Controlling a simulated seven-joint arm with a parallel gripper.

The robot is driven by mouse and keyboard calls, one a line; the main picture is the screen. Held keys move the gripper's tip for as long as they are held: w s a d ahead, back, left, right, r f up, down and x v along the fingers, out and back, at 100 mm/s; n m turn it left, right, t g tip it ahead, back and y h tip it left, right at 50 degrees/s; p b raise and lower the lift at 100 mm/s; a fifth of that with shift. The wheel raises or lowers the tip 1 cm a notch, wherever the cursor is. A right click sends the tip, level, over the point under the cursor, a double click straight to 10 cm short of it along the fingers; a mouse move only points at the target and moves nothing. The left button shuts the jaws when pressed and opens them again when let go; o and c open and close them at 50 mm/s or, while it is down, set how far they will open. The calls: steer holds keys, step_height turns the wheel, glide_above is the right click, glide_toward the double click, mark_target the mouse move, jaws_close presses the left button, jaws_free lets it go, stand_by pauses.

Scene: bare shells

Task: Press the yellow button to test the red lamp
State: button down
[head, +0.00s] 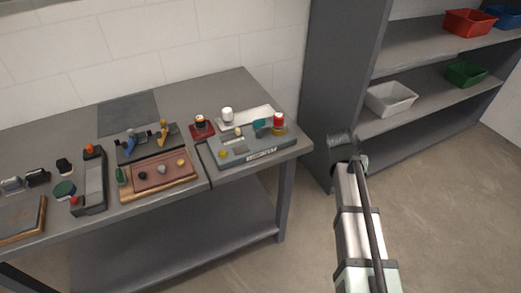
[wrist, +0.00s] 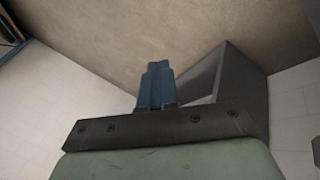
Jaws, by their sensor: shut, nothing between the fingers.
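A light grey panel (head: 262,144) with a small label on its front lies on the table's right end. A yellow button (head: 223,154) is at its front left. A red lamp (head: 278,121) with a yellowish base stands at its back right. My gripper is to the right of the table, apart from the panel, over the floor side. In the wrist view its blue fingers (wrist: 156,84) are together and empty. The panel, button and lamp do not show in the wrist view. I cannot tell whether the lamp is lit.
Left of the panel are a wooden board (head: 158,175) with small knobs, a dark tray (head: 147,143) with blue and yellow pieces, and a grey box (head: 90,184). A white lamp-like piece (head: 227,114) stands behind the panel. Shelves with bins (head: 391,98) stand at right.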

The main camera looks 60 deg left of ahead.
steer(key=s+a+r+n+t+y, duration=0.1)
steer(key=s+a+r, duration=0.3)
steer(key=s+a, duration=0.3)
steer(key=s+a+r+t, duration=0.1)
steer(key=s+a+r, duration=0.4)
steer(key=s, duration=0.5)
steer(key=s+a+r+n+t+y, duration=0.1)
steer(key=s+a+r, duration=0.4)
steer(key=s+a, duration=0.4)
steer(key=shift+s+r+n+y, duration=0.15)
steer(key=shift+s+n+y, duration=0.15)
step_height(320, 180, up, 5)
steer(key=y, duration=0.1)
glide_above(220, 154)
steer(key=shift+a+n+t, duration=0.1)
steer(key=shift+n+t, duration=0.2)
steer(key=shift+n, duration=0.1)
steer(key=shift+f, duration=4.35)
steer(key=shift+f, duration=0.2)
steer(key=shift+f, duration=0.25)
